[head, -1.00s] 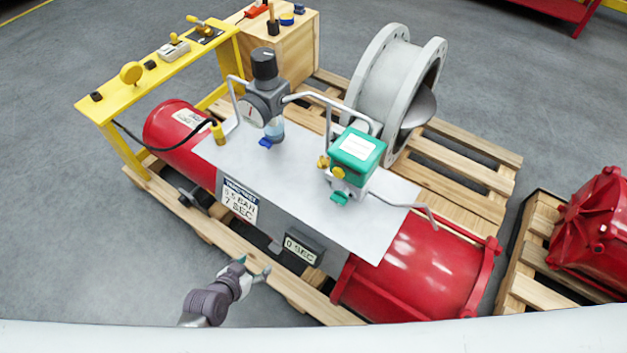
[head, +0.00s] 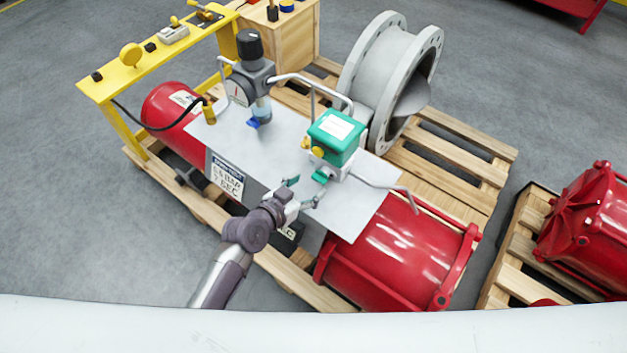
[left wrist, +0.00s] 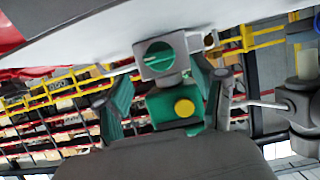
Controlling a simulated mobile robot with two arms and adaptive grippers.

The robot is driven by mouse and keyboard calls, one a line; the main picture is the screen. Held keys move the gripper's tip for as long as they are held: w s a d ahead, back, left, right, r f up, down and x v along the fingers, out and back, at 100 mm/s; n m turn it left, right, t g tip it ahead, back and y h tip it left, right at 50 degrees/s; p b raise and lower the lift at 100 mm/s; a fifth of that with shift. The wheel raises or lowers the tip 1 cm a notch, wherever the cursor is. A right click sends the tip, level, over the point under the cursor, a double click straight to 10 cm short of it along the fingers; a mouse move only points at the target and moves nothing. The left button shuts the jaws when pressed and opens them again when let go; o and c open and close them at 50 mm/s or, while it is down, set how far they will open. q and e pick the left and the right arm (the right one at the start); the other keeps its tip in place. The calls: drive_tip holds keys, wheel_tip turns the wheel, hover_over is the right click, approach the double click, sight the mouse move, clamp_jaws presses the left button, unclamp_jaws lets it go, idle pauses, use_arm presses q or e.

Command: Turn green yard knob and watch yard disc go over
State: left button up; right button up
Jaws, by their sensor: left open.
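The green yard knob (head: 322,177) sticks out low on the front of the green-topped valve block (head: 334,136). In the left wrist view the knob (left wrist: 158,57) is a round green dial with a slot, on a grey body, with a yellow button (left wrist: 184,107) nearby. My left gripper (head: 302,192) is open and empty, just short of the knob. In the wrist view its fingers appear on either side of the knob, apart from it. The grey disc (head: 412,97) sits at an angle inside the large flanged pipe (head: 372,75). My right gripper is not in view.
A regulator with a black cap (head: 249,46) and thin pipes rises from the grey plate (head: 210,128). A yellow stand (head: 130,75) is at left, a red cylinder (head: 405,255) at right. Another red actuator (head: 590,220) stands on a separate pallet. Grey floor is open at left.

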sight(316, 178)
use_arm(q)
drive_tip(key=shift+x, duration=1.65)
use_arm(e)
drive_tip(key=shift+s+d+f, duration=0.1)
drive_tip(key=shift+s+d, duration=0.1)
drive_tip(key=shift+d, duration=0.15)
use_arm(q)
drive_tip(key=c, duration=1.1)
drive_tip(key=shift+w+a+f+n+g+h+b, duration=0.15)
drive_tip(key=shift+n+h+b, duration=0.25)
drive_tip(key=shift+b, duration=0.3)
drive_tip(key=shift+a+f+n+g+h+b, duration=0.15)
drive_tip(key=shift+n+h+b, duration=0.15)
drive_tip(key=shift+n+b, duration=0.3)
drive_tip(key=shift+c, duration=0.2)
drive_tip(key=n+h+b, duration=0.1)
drive_tip(key=n+b, duration=0.1)
drive_tip(key=b, duration=0.2)
drive_tip(key=shift+w+a+g, duration=0.1)
drive_tip(key=shift+g, duration=0.2)
drive_tip(key=shift+r+n+h, duration=0.15)
drive_tip(key=shift+n+h, duration=0.15)
drive_tip(key=shift+n, duration=0.1)
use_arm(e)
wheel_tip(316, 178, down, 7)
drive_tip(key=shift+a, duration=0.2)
